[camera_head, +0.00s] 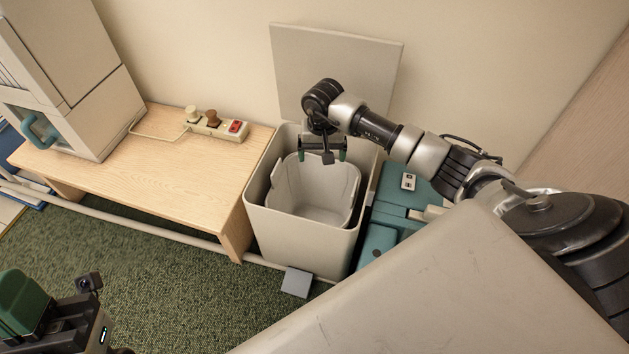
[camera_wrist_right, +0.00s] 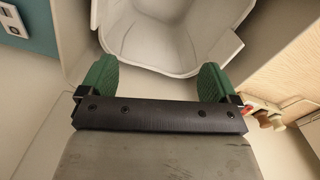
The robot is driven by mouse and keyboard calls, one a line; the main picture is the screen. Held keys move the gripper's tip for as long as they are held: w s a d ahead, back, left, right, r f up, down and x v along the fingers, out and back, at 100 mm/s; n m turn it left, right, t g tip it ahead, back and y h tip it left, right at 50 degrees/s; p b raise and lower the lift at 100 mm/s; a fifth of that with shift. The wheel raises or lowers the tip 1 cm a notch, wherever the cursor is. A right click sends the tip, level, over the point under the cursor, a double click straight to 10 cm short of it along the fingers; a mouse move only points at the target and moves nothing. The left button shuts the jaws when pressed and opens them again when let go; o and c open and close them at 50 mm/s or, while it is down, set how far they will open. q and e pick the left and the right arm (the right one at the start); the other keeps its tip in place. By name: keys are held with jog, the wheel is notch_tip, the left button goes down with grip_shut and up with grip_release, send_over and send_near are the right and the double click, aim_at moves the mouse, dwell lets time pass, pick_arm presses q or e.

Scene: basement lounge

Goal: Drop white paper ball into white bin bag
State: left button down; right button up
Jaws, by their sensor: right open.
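The white bin bag (camera_head: 312,195) lines the inside of an open pale bin (camera_head: 300,240); its mouth is wide open. It also fills the top of the right wrist view (camera_wrist_right: 165,35). My right gripper (camera_head: 322,152) is over the back part of the bin, pointing down. Its two green fingers stand apart with nothing between them, as the right wrist view (camera_wrist_right: 157,82) shows. No white paper ball is visible in either view; the bag's floor is partly hidden. My left gripper (camera_head: 45,310) is at the lower left, cut by the frame edge, and its jaw state is unclear.
The bin's raised lid (camera_head: 335,75) stands against the wall behind my right arm. A wooden low table (camera_head: 180,170) with a power strip (camera_head: 217,125) is left of the bin. A teal case (camera_head: 405,205) stands close on the right.

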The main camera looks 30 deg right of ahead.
pick_arm(q)
jog(key=w+f+g+y+p, duration=0.2)
jog(key=w+f+g, duration=0.1)
jog(key=w+g, duration=0.3)
jog(key=shift+w+d+f, duration=0.15)
jog(key=shift+d+f, duration=0.2)
jog(key=shift+d, duration=0.1)
pick_arm(e)
notch_tip(320, 180, up, 8)
jog(key=shift+f, duration=0.2)
